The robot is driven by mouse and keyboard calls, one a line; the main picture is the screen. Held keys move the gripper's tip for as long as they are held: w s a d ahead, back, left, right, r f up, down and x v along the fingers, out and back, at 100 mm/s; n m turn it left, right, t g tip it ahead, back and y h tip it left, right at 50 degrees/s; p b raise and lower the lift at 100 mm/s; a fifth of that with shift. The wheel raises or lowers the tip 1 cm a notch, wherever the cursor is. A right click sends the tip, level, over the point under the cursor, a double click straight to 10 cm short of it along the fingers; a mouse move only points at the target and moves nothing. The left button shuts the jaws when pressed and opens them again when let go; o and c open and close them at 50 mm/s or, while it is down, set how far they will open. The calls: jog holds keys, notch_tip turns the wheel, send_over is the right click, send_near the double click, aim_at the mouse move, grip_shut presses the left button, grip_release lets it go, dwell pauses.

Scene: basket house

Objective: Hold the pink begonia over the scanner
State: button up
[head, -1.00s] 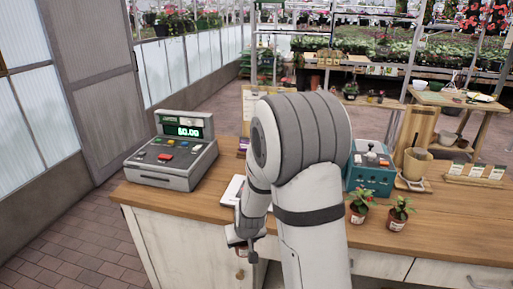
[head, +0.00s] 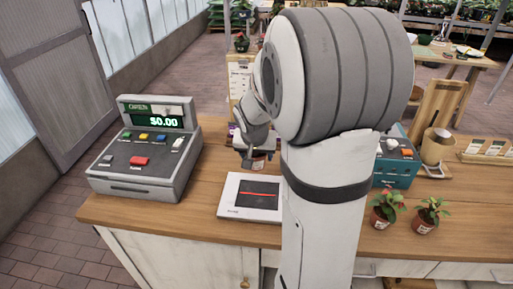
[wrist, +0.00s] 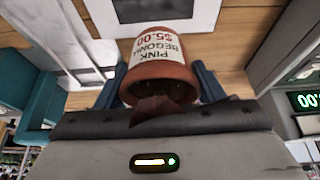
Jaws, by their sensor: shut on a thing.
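My gripper (head: 255,152) is shut on the pink begonia, a terracotta pot (wrist: 160,75) whose label reads "PINK BEGONIA $5.00". In the wrist view the pot sits between the two blue fingers, with the label facing the camera; the plant itself is mostly hidden. In the head view only a bit of the pot (head: 259,161) shows below the gripper. The scanner (head: 231,205) is a white flat unit with a dark window and a red line. The pot appears near its back edge; its exact height above is unclear. The scanner (wrist: 206,15) also shows beyond the pot in the wrist view.
A cash register (head: 145,160) reading $0.00 stands left of the scanner. A teal device (head: 398,165) stands to the right, partly behind my arm. Two small potted plants (head: 384,210) (head: 428,214) stand on the wooden counter (head: 470,205) at right.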

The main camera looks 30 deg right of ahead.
jog(key=shift+s+d+f+b, duration=0.15)
jog(key=shift+f+b, duration=0.25)
jog(key=shift+f, duration=0.35)
jog(key=shift+d+f+b, duration=0.1)
jog(key=shift+f+b, duration=2.3)
jog(key=shift+f, duration=1.5)
jog(key=shift+r, duration=0.15)
notch_tip(320, 180, up, 10)
jog(key=p, duration=0.6)
jog(key=shift+p, duration=0.3)
